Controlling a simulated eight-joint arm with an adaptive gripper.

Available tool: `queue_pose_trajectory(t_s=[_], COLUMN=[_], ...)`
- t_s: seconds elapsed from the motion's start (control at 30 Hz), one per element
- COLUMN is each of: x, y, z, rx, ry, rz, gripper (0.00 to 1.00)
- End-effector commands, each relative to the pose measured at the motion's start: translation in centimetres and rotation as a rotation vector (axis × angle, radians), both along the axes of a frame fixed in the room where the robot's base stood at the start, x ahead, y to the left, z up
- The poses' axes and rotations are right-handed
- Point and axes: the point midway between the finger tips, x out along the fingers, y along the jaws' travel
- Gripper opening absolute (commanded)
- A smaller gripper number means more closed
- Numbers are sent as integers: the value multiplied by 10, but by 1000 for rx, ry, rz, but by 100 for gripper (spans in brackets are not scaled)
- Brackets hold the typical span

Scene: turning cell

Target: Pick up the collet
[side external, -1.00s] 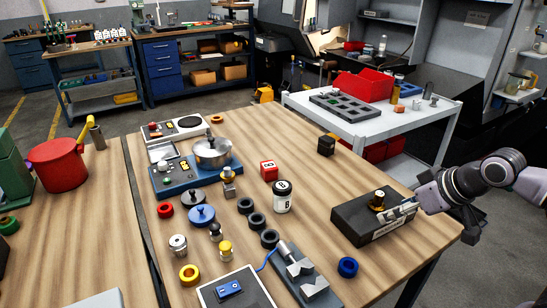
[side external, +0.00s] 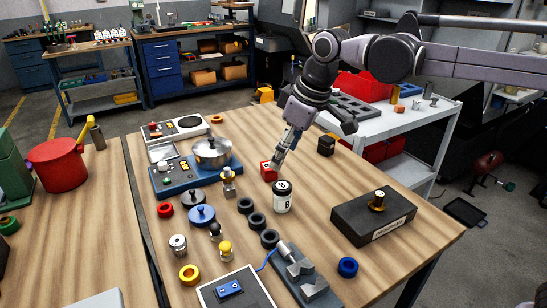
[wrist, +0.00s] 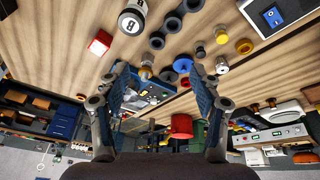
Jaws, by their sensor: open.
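My gripper (side external: 284,152) is open and empty in the side view, above the table beside the red block. In the wrist view its two fingers (wrist: 160,88) stand wide apart with nothing between the tips. I cannot tell for certain which piece is the collet. A brass-coloured piece (side external: 377,200) stands on a black labelled block (side external: 360,226) at the right.
The red block (side external: 268,170) and a white-and-black canister (side external: 282,200) are close to my gripper. A grey V-shaped fixture (side external: 300,272) is at the front.

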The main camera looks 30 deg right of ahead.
Motion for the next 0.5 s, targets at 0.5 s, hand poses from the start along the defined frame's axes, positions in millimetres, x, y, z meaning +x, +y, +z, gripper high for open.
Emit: queue_pose_trajectory(t_s=[0.5], x=[56], y=[168], z=[-49], rx=[-94], ry=[140], rz=[402], gripper=[64])
